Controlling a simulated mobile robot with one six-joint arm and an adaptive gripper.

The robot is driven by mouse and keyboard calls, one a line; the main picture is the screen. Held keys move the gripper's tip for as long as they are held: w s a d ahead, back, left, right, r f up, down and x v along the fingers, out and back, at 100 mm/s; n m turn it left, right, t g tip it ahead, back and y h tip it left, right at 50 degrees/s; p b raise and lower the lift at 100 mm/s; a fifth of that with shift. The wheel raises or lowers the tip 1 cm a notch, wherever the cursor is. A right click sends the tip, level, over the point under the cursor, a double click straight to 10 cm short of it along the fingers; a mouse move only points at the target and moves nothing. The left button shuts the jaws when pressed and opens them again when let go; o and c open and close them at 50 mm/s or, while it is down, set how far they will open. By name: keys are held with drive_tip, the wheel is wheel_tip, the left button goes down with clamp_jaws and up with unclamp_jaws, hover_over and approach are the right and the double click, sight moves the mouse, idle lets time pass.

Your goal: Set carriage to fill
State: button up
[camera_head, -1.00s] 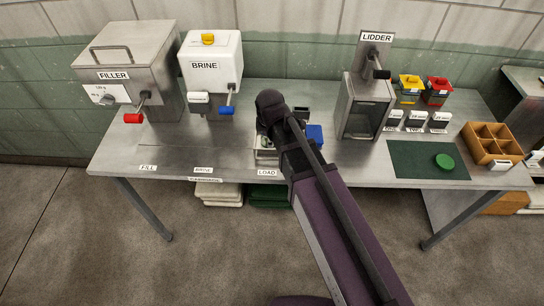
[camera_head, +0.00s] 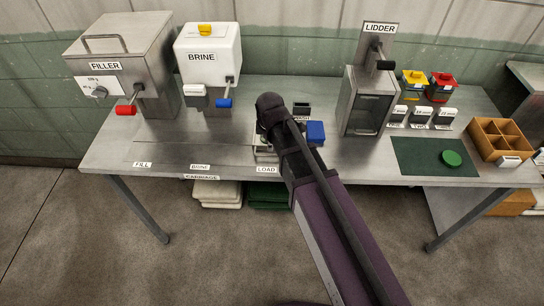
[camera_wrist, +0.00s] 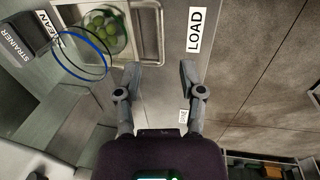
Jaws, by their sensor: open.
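The carriage (camera_wrist: 147,53) is a pale metal tray with a raised loop at its right side in the wrist view. It holds a glass jar of green olives (camera_wrist: 103,27) and stands beside the LOAD label (camera_wrist: 195,30). In the head view my arm mostly hides the carriage, and the FILL label (camera_head: 142,165) is far left along the bench front. My gripper (camera_wrist: 159,75) is open and empty in the wrist view. Its fingertips appear just beside the carriage's loop; I cannot tell whether they touch it. The fingers are hidden in the head view.
The filler (camera_head: 128,62) and brine unit (camera_head: 208,55) stand at the back left, the lidder (camera_head: 365,100) right of my arm. A strainer's blue and black rings (camera_wrist: 82,55) lie near the jar in the wrist view. The bench front between FILL and LOAD is clear.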

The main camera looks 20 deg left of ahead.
sight(271, 155)
drive_tip(key=shift+w+a+f+b, duration=0.1)
drive_tip(key=shift+w+f+b, duration=0.15)
drive_tip(key=shift+f+b, duration=1.05)
drive_tip(key=shift+w+a+f+b, duration=0.1)
drive_tip(key=shift+w+f+b, duration=0.15)
drive_tip(key=shift+f+b, duration=1)
drive_tip(key=shift+w+f+b, duration=0.25)
drive_tip(key=shift+f+b, duration=0.9)
drive_tip(key=shift+f, duration=0.3)
clamp_jaws()
drive_tip(key=shift+d, duration=0.2)
drive_tip(key=shift+a, duration=0.25)
